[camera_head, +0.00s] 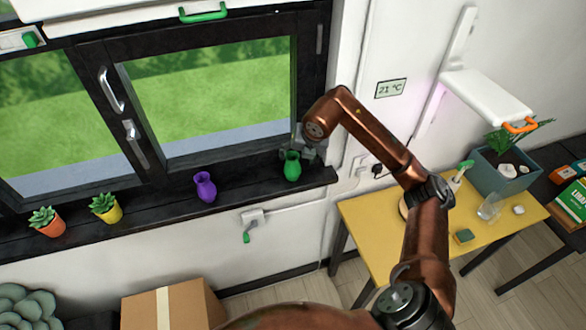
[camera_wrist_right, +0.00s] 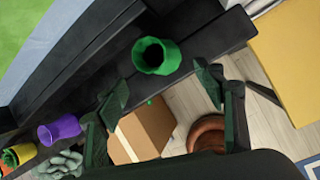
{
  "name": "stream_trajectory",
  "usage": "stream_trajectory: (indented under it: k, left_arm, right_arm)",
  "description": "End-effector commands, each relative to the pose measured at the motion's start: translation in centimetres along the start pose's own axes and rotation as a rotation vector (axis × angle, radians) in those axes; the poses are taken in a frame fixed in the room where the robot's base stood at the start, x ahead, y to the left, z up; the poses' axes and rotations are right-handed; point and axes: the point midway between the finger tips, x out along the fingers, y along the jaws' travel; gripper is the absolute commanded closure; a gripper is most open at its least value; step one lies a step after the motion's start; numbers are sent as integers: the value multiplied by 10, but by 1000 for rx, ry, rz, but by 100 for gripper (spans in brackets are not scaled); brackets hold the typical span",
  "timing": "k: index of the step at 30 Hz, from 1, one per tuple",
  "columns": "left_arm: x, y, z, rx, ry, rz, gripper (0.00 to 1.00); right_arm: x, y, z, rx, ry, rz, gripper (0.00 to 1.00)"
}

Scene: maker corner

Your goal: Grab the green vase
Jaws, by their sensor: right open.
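The green vase (camera_head: 292,168) stands upright on the dark window sill, near its right end. My right arm reaches over to it, and my right gripper (camera_head: 302,143) is just above and behind the vase's top in the head view. In the right wrist view, the vase (camera_wrist_right: 157,56) shows its open mouth beyond the fingertips, roughly between them. The right gripper (camera_wrist_right: 165,88) is open and empty there, its fingers spread to both sides. Whether a finger touches the vase cannot be told. My left gripper is in neither view.
A purple vase (camera_head: 205,187) and two potted succulents, yellow (camera_head: 107,208) and orange (camera_head: 46,221), stand left along the sill (camera_head: 248,190). The window frame rises behind. A yellow table (camera_head: 375,226) is at right; a cardboard box (camera_head: 185,306) is below.

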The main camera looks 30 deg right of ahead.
Motion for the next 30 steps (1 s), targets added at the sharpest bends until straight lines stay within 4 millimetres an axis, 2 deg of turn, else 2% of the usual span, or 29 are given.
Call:
stream_trajectory:
  k: [10,17,25,30]
  left_arm:
    - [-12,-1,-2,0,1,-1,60]
    - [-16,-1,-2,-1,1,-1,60]
    - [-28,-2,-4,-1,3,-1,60]
    - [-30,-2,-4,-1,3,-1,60]
  right_arm:
    - [52,-4,0,5,2,-12,37]
    - [69,-4,-1,3,1,-11,37]
    - [106,-6,-5,5,3,-10,37]
    - [117,-6,-5,2,0,-11,37]
